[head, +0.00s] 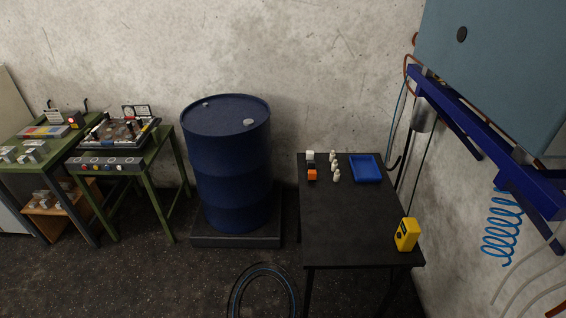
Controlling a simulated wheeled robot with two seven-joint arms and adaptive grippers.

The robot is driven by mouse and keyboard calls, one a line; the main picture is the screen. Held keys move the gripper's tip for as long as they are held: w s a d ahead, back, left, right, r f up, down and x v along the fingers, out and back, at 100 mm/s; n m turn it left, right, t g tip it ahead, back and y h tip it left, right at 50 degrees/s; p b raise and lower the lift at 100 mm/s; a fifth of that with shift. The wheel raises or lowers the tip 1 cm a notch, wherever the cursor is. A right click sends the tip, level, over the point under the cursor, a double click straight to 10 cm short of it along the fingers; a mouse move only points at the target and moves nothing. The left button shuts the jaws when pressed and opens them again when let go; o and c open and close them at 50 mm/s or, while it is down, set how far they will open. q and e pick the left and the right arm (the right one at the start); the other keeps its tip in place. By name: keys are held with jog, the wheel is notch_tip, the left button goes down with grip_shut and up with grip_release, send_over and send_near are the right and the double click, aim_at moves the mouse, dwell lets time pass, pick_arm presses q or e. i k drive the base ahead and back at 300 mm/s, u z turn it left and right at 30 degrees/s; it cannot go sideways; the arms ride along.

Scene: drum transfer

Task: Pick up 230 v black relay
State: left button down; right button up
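A row of small block-like parts stands at the back left of the black table (350,222). It has a white block (310,155), a dark block (311,164) and an orange block (312,175). The dark block is small and dim against the black table top. No label can be read, so I cannot tell whether it is the 230 V black relay. Neither of my grippers is in view.
Several small white pieces (336,176) stand beside the blocks, with a blue tray (366,168) to their right. A yellow meter (407,234) sits at the table's front right. A blue drum (232,170) stands left. Green benches (105,162) are further left. A hose coil (263,290) lies on the floor.

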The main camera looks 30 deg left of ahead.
aim_at(310, 164)
jog(key=u, duration=2.15)
jog(key=i, duration=3.35)
jog(key=z, duration=3.15)
